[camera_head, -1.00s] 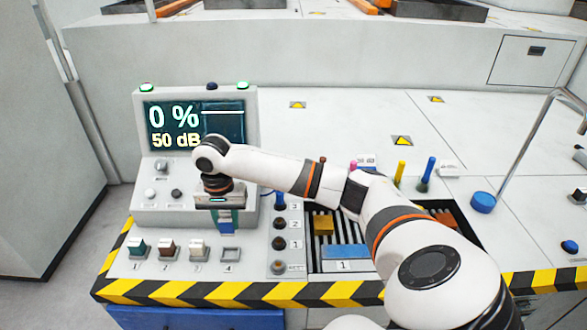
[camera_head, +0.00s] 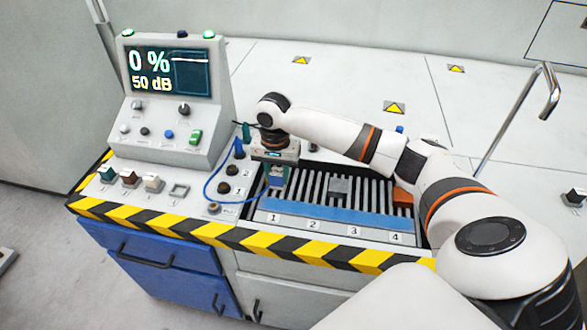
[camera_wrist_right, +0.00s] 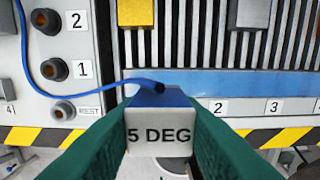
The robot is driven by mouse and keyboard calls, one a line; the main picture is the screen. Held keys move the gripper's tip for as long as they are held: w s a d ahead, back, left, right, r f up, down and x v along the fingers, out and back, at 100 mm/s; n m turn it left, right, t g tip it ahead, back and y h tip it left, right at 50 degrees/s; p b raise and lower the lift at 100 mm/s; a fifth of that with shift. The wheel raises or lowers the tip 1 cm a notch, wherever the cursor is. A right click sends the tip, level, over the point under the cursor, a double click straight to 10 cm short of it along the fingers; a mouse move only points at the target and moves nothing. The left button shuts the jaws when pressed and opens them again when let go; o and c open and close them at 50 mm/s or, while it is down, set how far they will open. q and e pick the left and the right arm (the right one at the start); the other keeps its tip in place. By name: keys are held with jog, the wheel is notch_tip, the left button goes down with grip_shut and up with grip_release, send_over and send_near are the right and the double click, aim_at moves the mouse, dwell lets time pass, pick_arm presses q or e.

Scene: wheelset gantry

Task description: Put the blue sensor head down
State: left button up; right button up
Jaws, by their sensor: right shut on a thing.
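My right gripper (camera_head: 276,178) is shut on the blue sensor head (camera_wrist_right: 161,125). In the right wrist view its green fingers clasp the head from both sides; its white face reads "5 DEG" and its top is blue. A blue cable (camera_wrist_right: 90,85) runs from the head to the left. The head is over the front left of the slotted rack (camera_head: 320,187), near the number 1 on the blue strip (camera_head: 345,218). I cannot tell whether it touches the strip. My left gripper is out of view.
A console with a screen (camera_head: 168,72) reading "0 %" and "50 dB" stands at the left. Numbered sockets (camera_head: 232,170) lie left of the rack. A grey block (camera_head: 339,189) and an orange block (camera_head: 402,197) sit in the rack. A metal rail (camera_head: 520,110) rises at the right.

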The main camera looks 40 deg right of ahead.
aim_at(276, 188)
jog(key=f, duration=0.4)
jog(key=shift+w+a+f, duration=0.15)
jog(key=shift+w+a, duration=0.2)
jog(key=shift+s+d+f, duration=0.1)
jog(key=shift+s+f, duration=0.05)
jog(key=shift+f, duration=0.5)
notch_tip(276, 188, down, 2)
jog(key=shift+f, duration=0.35)
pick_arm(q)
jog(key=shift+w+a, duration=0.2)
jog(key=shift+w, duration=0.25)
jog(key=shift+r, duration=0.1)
pick_arm(e)
jog(key=o, duration=1)
jog(key=shift+f, duration=0.1)
